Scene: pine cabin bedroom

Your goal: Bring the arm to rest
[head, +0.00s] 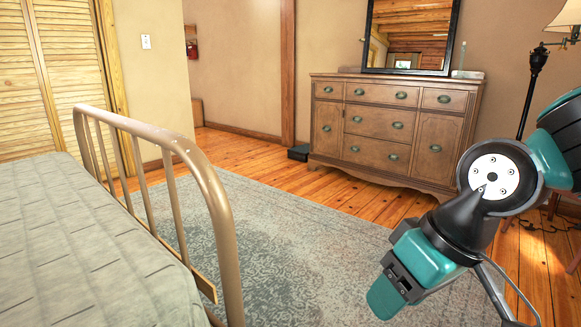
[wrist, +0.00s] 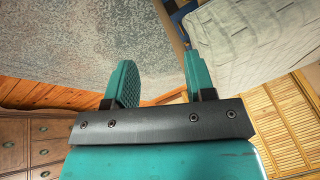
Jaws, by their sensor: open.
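My arm reaches in from the right edge of the head view and is bent, with its end pointing down and left. My gripper (head: 385,297) is teal and black and hangs above the patterned rug, in front of the dresser. In the wrist view its two teal fingers (wrist: 160,75) stand apart with a clear gap. Nothing is between them. The gripper touches nothing that I can see.
A bed (head: 85,245) with a metal footboard rail (head: 222,215) stands at the left. A wooden dresser (head: 380,128) with a mirror is at the back. A floor lamp (head: 530,95) stands at the right. The grey rug (head: 290,235) between bed and dresser is clear.

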